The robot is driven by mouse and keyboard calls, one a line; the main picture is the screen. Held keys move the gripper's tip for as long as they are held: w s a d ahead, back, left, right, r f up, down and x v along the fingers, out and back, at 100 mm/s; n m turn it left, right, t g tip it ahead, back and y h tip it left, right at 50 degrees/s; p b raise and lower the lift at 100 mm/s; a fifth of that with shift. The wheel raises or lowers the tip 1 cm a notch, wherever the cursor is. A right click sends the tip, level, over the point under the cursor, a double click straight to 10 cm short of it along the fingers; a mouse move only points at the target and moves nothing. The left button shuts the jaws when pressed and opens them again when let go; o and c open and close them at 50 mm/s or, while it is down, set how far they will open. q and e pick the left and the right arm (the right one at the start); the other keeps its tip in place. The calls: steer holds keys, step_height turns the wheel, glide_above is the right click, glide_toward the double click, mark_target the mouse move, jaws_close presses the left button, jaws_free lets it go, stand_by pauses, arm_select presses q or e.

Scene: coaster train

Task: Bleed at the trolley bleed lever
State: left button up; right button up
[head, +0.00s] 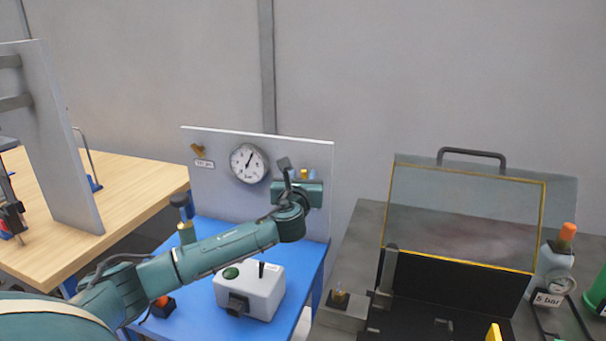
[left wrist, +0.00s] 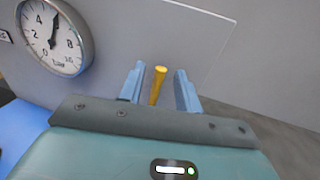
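The bleed lever (head: 304,174) is a small yellow lever on the grey panel of the blue trolley, right of the gauge. In the left wrist view the yellow lever (left wrist: 158,84) shows upright between the two blue fingers. My left gripper (head: 307,178) is at the panel; in its wrist view the left gripper (left wrist: 160,88) is open, with a visible gap on each side of the lever. I cannot tell how deep the lever sits between the fingers. The round gauge (head: 249,163) also shows in the left wrist view (left wrist: 54,38). My right gripper is not in view.
A brass fitting (head: 198,150) is at the panel's left. A white box (head: 250,290) with a green button and black lever stands on the blue trolley top (head: 304,268). A dark bench with a clear-covered case (head: 465,215) is at right, a wooden table (head: 130,200) at left.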

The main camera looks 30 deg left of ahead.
arm_select(q)
steer(key=shift+w+a, duration=0.25)
steer(key=shift+w, duration=0.25)
steer(key=shift+c, duration=0.4)
jaws_close()
